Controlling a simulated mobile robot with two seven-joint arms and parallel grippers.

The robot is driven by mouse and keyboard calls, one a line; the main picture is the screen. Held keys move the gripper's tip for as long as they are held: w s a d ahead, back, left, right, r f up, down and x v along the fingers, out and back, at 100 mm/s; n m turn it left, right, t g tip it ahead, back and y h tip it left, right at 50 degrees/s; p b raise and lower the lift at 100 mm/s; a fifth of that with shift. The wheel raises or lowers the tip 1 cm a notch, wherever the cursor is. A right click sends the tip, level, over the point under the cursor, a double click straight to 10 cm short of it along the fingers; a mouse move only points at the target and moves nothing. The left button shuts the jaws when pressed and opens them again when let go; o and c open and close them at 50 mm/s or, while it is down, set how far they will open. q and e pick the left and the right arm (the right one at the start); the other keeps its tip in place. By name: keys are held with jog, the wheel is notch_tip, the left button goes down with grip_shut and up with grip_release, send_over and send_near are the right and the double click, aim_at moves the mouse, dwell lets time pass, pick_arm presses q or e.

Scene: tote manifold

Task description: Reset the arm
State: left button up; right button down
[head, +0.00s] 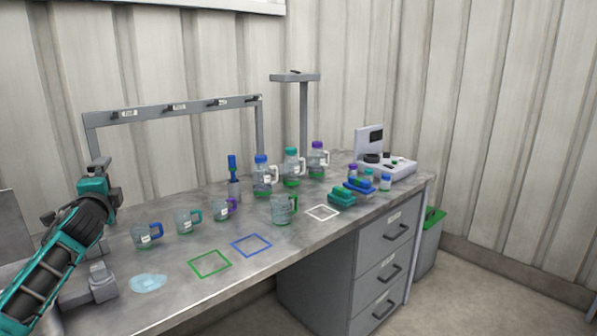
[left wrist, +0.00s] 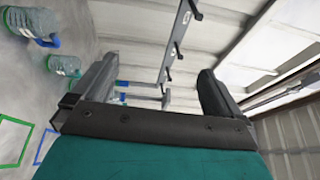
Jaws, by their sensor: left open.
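My left arm comes in from the left in the head view, with its left gripper (head: 99,164) raised above the left end of the grey bench (head: 185,270). The left wrist view shows the left gripper (left wrist: 155,78) with its two fingers wide apart and nothing between them. Beyond the fingers are a grey rack and the wall panels. My right arm and gripper are not in view.
Handled beakers, one with a blue handle (head: 146,237), stand in front of the left gripper. Bottles (head: 262,178) stand farther back. A green square outline (head: 210,263) and a puddle-like patch (head: 148,283) lie near the front edge. The grey rack (head: 180,108) stands behind.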

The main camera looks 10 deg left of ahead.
pick_arm(q)
jog(key=s+d+f+n+h, duration=0.2)
jog(key=d+f+n+h, duration=0.5)
jog(key=d+f, duration=0.55)
jog(key=s+d+f+n+g+h, duration=0.1)
jog(key=s+d+f+g+h, duration=0.1)
jog(key=s+d+f, duration=1.4)
notch_tip(320, 180, down, 3)
jog(key=shift+s+r+g+h, duration=0.1)
jog(key=shift+s+g+h, duration=0.1)
jog(key=shift+g+h, duration=0.3)
jog(key=s+d+f, duration=0.1)
jog(key=s+d, duration=0.1)
jog(key=s, duration=0.2)
jog(key=s+d+f+n+g, duration=0.1)
jog(key=s+d+f, duration=0.1)
jog(key=s, duration=0.3)
jog(key=s+d+f+n+g, duration=0.1)
jog(key=s+d, duration=0.2)
jog(key=s, duration=0.2)
jog(key=shift+d+f+h, duration=0.15)
jog(key=shift+d+h, duration=0.15)
jog(key=shift+d, duration=0.1)
